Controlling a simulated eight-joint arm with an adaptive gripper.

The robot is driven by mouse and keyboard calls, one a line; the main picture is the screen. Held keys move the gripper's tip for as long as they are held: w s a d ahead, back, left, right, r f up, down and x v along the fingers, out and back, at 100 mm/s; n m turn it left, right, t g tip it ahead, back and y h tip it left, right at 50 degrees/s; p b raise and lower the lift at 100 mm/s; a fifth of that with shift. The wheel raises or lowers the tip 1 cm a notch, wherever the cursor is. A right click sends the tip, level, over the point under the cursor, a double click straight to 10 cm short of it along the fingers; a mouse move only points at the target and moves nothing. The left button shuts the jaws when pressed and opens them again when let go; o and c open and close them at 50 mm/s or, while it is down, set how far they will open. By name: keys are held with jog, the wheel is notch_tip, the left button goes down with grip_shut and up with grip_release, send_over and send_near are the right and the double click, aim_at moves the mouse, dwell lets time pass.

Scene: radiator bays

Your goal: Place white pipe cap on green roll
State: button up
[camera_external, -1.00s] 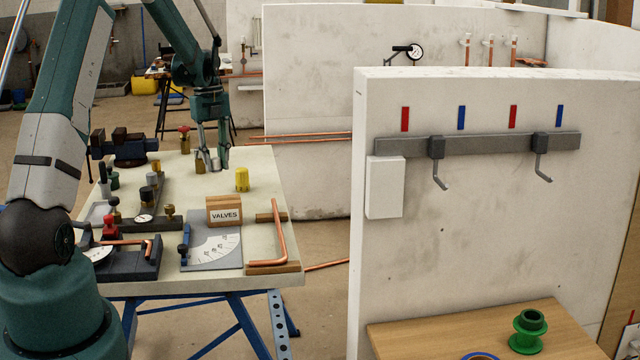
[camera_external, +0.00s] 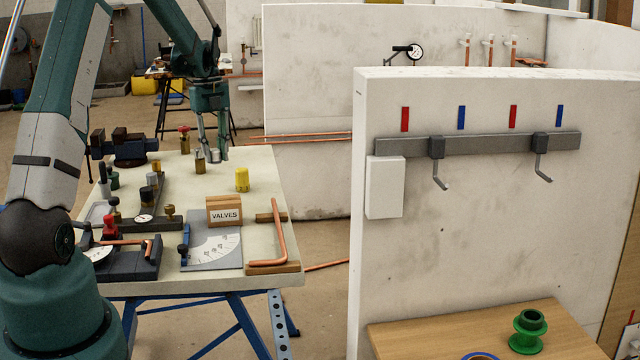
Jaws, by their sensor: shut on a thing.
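The green roll (camera_external: 528,331), a flanged green spool, stands upright on the wooden table at the lower right. My gripper (camera_external: 212,153) is over the far part of the pale workbench at the left, fingers pointing down. It is shut on a small pale thing (camera_external: 214,156) between its fingertips, which looks like the white pipe cap. The cap is mostly hidden by the fingers and too small to see clearly. The gripper is far to the left of the green roll.
A small brass piece (camera_external: 200,164) stands close to the fingers, and a yellow cap (camera_external: 242,179) stands to the right. The VALVES block (camera_external: 224,211) and copper pipe (camera_external: 278,235) are nearer. A white partition (camera_external: 480,220) with hooks rises behind the wooden table (camera_external: 425,335).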

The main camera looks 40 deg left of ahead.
notch_tip(320, 180, up, 44)
jog(key=w+d, duration=0.5)
jog(key=d, duration=0.8)
jog(key=w+d, duration=0.5)
jog(key=d, duration=0.7)
jog(key=s+d, duration=0.1)
jog(key=d, duration=1.6)
jog(key=s+d+n, duration=0.1)
jog(key=d, duration=1.6)
jog(key=s+d+n, duration=0.1)
jog(key=s+d, duration=0.1)
jog(key=d, duration=1.6)
jog(key=shift+f, duration=0.25)
jog(key=s+d+n, duration=0.1)
jog(key=s+d, duration=0.6)
jog(key=d, duration=0.5)
jog(key=s+d, duration=0.7)
jog(key=d, duration=0.5)
notch_tip(320, 180, down, 26)
jog(key=shift+p, duration=0.3)
